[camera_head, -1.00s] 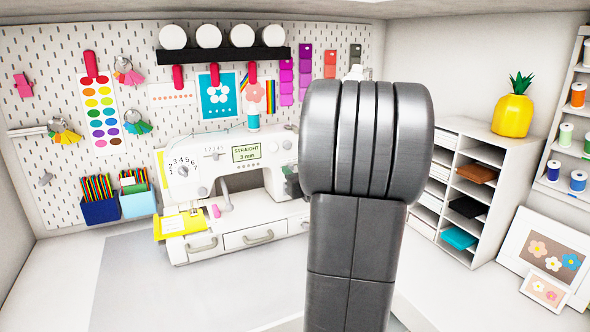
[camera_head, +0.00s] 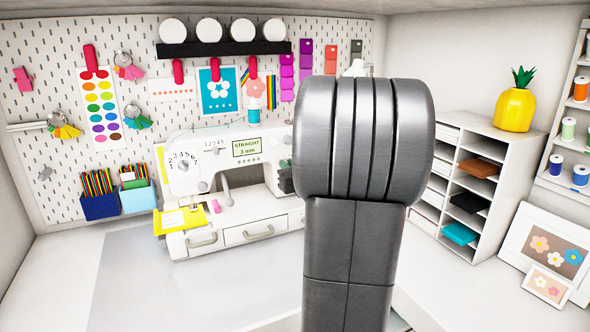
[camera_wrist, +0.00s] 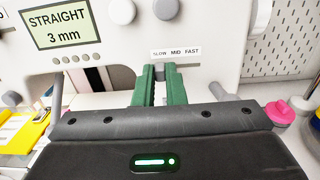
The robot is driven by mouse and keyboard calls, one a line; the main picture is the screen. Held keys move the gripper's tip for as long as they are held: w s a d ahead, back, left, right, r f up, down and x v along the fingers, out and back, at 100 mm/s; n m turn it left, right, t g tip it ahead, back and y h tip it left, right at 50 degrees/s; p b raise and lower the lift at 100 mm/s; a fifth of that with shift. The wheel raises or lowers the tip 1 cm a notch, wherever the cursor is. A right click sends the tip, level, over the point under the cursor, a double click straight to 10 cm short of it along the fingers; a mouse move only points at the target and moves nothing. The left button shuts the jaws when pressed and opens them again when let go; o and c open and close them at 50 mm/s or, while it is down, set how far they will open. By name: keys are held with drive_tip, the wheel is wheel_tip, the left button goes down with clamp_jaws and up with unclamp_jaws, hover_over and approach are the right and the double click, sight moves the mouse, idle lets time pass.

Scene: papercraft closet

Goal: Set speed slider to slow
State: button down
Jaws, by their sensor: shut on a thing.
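The white sewing machine (camera_head: 190,178) stands on the counter against the pegboard. In the wrist view its front carries a label reading SLOW MID FAST (camera_wrist: 176,51). The speed slider (camera_wrist: 161,73) is a small grey piece just below that label, mostly covered by the fingers. My gripper (camera_wrist: 161,78) has green fingers shut on it, roughly below the SLOW and MID words; the exact setting cannot be told. In the head view my arm hides the slider, and only a dark green bit of my gripper (camera_head: 286,179) shows beside the machine.
The machine's screen (camera_head: 246,147) reads STRAIGHT 3 mm. A yellow piece (camera_head: 180,219) lies under the needle. Pencil boxes (camera_head: 100,206) stand left of the machine. A cubby shelf (camera_head: 478,190) stands to the right. The counter in front is clear.

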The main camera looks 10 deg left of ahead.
drive_tip(key=shift+s+a+f, duration=0.1)
drive_tip(key=shift+a, duration=0.05)
drive_tip(key=c, duration=1.5)
unclamp_jaws()
drive_tip(key=shift+s+a, duration=0.1)
drive_tip(key=shift+a, duration=0.05)
drive_tip(key=b+v, duration=0.1)
drive_tip(key=v, duration=1.2)
drive_tip(key=shift+s+d, duration=0.3)
drive_tip(key=shift+w+a, duration=0.1)
